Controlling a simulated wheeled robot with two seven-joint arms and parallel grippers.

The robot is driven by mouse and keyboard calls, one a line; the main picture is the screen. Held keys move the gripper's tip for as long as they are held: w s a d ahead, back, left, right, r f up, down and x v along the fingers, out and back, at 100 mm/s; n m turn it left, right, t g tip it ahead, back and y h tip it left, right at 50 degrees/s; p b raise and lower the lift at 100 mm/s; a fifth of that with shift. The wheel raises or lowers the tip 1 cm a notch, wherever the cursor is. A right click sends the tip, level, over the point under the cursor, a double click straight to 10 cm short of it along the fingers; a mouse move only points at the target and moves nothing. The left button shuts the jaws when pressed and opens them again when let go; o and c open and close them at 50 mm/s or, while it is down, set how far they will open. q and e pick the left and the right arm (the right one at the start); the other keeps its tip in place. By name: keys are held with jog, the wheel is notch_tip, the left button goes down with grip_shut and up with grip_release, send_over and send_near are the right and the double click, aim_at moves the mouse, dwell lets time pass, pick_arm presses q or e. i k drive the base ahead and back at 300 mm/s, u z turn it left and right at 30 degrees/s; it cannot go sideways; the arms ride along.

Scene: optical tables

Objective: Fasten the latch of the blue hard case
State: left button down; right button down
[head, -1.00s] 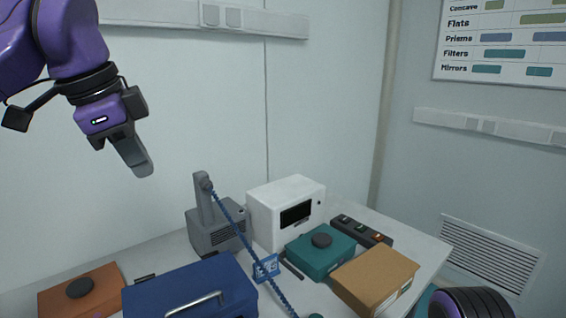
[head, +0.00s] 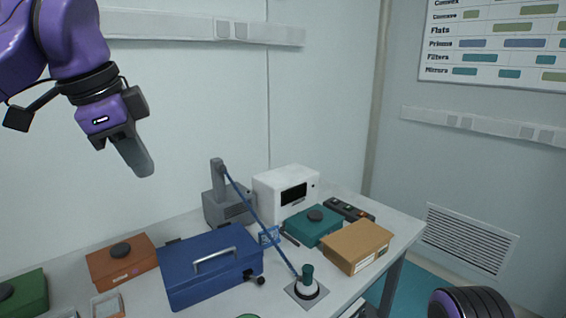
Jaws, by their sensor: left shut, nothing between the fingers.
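The blue hard case (head: 196,250) stands on the table with its lid down and a silver handle (head: 216,260) on top. A small black knob-like part (head: 255,277) shows at its right front corner. I cannot tell the state of the latch from here. My left gripper (head: 141,160) is shut and empty, raised in front of the wall, above and apart from the case. My right gripper is not in view.
An orange case (head: 104,266) and a small tray (head: 107,306) lie left of the blue case. A blue rod slants to a green-topped piece (head: 307,284) at right. Behind stand a grey device (head: 216,208), white box (head: 270,197), teal case (head: 304,230) and cardboard box (head: 343,250).

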aim_at(261, 281)
jog(key=k, duration=0.85)
